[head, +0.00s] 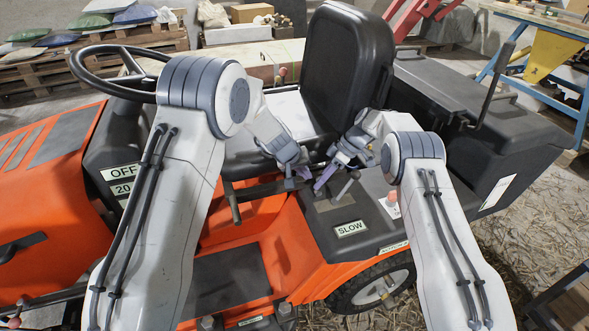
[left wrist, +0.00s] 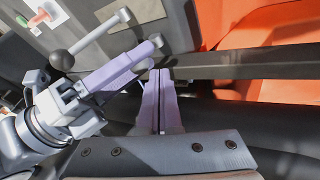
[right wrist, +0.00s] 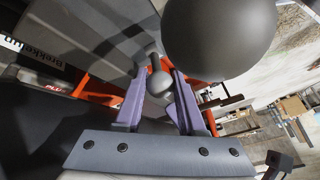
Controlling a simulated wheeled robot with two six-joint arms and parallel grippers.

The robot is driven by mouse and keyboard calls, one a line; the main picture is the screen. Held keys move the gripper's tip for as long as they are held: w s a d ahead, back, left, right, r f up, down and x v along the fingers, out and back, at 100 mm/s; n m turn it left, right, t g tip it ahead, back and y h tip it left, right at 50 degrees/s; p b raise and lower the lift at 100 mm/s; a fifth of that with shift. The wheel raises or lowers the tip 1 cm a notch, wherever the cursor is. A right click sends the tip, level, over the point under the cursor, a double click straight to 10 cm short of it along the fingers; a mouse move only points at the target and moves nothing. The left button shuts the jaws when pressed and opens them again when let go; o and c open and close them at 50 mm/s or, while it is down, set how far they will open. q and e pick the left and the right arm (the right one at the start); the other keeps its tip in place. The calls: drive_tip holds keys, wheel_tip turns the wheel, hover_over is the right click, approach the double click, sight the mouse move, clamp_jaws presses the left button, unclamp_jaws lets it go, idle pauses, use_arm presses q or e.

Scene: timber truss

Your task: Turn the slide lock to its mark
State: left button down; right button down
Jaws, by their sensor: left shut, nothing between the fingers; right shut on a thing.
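My right gripper (head: 322,181) is beside the seat base and shut on a small grey round-ended handle (right wrist: 158,82), which looks like the slide lock. In the right wrist view the handle sits between my purple fingers. The left wrist view shows the handle's end (left wrist: 156,40) at those fingertips. I cannot make out the mark. My left gripper (head: 297,179) is shut and empty, close to the left of my right gripper. Its purple fingers (left wrist: 157,88) lie together in the left wrist view.
A ball-topped lever (head: 346,186) stands close to my right gripper; its ball (right wrist: 220,32) looms large in the right wrist view. The black seat (head: 346,60) rises behind. The steering wheel (head: 95,75) is at left. A "SLOW" label (head: 351,229) is on the orange tractor.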

use_arm(q)
drive_tip(key=shift+w+d+f, duration=0.1)
drive_tip(key=shift+d+f, duration=0.1)
drive_tip(key=shift+d, duration=0.45)
drive_tip(key=shift+w+d, duration=0.1)
drive_tip(key=shift+d, duration=0.6)
use_arm(e)
drive_tip(key=shift+s, duration=0.1)
use_arm(q)
drive_tip(key=shift+f, duration=0.1)
use_arm(e)
drive_tip(key=c, duration=0.8)
unclamp_jaws()
